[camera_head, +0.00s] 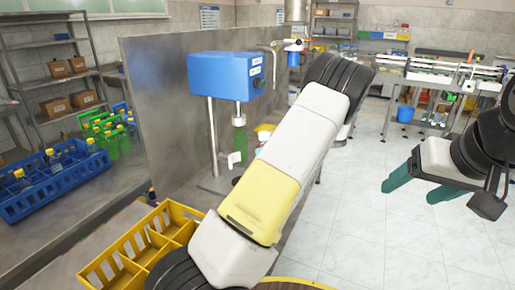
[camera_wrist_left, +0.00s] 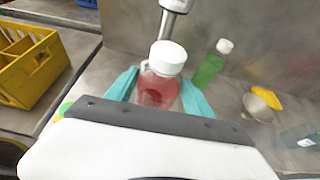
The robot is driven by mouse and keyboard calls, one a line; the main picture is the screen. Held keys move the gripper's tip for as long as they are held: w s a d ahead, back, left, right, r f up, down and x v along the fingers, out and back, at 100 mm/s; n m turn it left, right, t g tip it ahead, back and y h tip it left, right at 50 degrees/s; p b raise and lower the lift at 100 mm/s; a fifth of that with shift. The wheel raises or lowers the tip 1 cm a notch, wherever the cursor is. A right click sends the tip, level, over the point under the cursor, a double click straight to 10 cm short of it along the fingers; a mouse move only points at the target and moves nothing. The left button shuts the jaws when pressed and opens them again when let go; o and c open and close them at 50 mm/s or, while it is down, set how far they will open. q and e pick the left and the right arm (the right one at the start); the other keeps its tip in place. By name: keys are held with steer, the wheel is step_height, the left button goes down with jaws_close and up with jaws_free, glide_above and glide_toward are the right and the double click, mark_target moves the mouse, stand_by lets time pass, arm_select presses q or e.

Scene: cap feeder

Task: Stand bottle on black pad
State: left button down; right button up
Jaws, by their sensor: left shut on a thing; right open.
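In the left wrist view, a red bottle (camera_wrist_left: 157,90) with a white cap is held between the teal fingers of my left gripper (camera_wrist_left: 160,92). Its lower part is hidden by the gripper body. In the head view my left arm crosses the middle, and neither its fingers nor the red bottle can be made out. My right gripper (camera_head: 416,188) is at the right with its teal fingers apart and empty, over the floor. I cannot make out the black pad in either view.
A blue machine (camera_head: 226,76) stands on metal posts by the grey partition (camera_head: 160,100). A yellow crate (camera_head: 112,262) is at lower left; a blue crate (camera_head: 55,186) with bottles is further left. A green bottle (camera_wrist_left: 209,70) and a funnel (camera_wrist_left: 258,106) are beyond my left gripper.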

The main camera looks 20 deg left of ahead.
arm_select(q)
steer(key=x, duration=1.1)
steer(key=shift+r, duration=0.4)
steer(key=shift+a+f, duration=0.1)
steer(key=shift+f, duration=0.05)
steer(key=shift+c, duration=1.9)
jaws_free()
